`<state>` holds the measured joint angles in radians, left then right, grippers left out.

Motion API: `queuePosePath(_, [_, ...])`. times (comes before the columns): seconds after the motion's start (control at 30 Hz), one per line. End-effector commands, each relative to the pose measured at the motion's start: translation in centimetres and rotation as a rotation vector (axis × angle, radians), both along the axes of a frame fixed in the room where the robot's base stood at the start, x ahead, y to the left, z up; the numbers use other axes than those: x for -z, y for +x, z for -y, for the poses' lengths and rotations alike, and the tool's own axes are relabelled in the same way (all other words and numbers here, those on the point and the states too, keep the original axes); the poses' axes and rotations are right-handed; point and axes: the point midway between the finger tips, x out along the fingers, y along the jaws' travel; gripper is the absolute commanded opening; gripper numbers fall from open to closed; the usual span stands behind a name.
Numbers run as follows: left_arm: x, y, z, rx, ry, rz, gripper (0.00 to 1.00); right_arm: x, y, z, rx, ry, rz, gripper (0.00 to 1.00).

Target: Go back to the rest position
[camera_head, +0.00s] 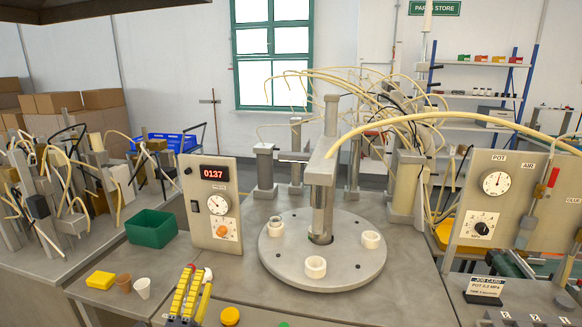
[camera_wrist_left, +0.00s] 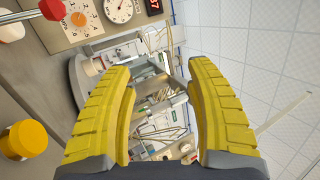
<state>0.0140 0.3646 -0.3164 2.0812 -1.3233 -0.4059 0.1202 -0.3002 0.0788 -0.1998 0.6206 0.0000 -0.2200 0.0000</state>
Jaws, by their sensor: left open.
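My left gripper (camera_head: 195,280) is at the bottom of the head view, left of centre, in front of the panel with the red display. Its yellow ribbed fingers point up and away from the camera. In the left wrist view my left gripper (camera_wrist_left: 160,75) shows its two yellow fingers well apart, with nothing between them. It is open and empty. The round grey turntable (camera_head: 335,282) with white sockets (camera_head: 316,267) stands beyond it to the right. My right gripper does not show.
A yellow button (camera_head: 230,316) is just right of the left gripper. A green bin (camera_head: 152,228), yellow block (camera_head: 100,280) and two cups (camera_head: 142,288) are to its left. The panel with a red display (camera_head: 215,173) stands behind it. A dial panel (camera_head: 481,232) is at right.

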Motion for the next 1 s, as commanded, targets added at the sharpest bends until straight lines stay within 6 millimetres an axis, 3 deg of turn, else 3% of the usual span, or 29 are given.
queuePosePath(0.2, [6.4,-5.6,-6.2,-0.232,-0.331,-0.219,0.56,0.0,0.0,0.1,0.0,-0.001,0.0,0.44])
queuePosePath(0.4, [14.3,-12.7,-9.8,-0.436,-0.555,-0.506,0.56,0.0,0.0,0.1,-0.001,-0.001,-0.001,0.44])
queuePosePath(0.6, [19.8,-19.1,-10.4,-0.556,-0.666,-0.75,0.56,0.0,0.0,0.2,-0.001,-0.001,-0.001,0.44])
queuePosePath(1.0, [24.8,-27.7,-9.4,-0.653,-0.741,-1.056,0.56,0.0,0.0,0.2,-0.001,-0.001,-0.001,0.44])
